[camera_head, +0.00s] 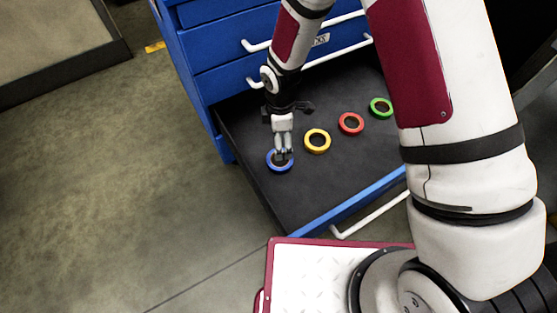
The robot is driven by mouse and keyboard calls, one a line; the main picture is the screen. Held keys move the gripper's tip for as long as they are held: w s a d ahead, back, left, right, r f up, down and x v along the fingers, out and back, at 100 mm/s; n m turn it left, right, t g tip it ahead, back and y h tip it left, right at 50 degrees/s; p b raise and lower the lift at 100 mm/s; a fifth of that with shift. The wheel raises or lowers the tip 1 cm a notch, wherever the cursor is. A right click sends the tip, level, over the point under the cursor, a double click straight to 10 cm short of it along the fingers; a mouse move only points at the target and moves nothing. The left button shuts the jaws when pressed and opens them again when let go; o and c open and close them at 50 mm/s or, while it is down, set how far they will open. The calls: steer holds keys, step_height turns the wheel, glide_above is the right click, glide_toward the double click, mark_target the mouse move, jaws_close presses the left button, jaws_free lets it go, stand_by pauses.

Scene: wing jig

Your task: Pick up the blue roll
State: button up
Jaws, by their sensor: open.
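The blue roll (270,164) lies flat in the open bottom drawer (345,190), near its left side. My gripper (283,152) points down right over the blue roll, with its fingertips at the roll's ring. The gripper is open. The fingers hide part of the roll, and I cannot tell whether they touch it or how far above it they are.
A yellow roll (317,141), a red roll (351,124) and a green roll (381,108) lie in a row to the right in the same drawer. The blue cabinet (225,80) with white handles stands behind. The drawer's front part is bare.

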mark_target(280, 163)
step_height(280, 163, down, 12)
steer(key=b, duration=0.4)
steer(key=shift+r, duration=0.2)
steer(key=c, duration=1.3)
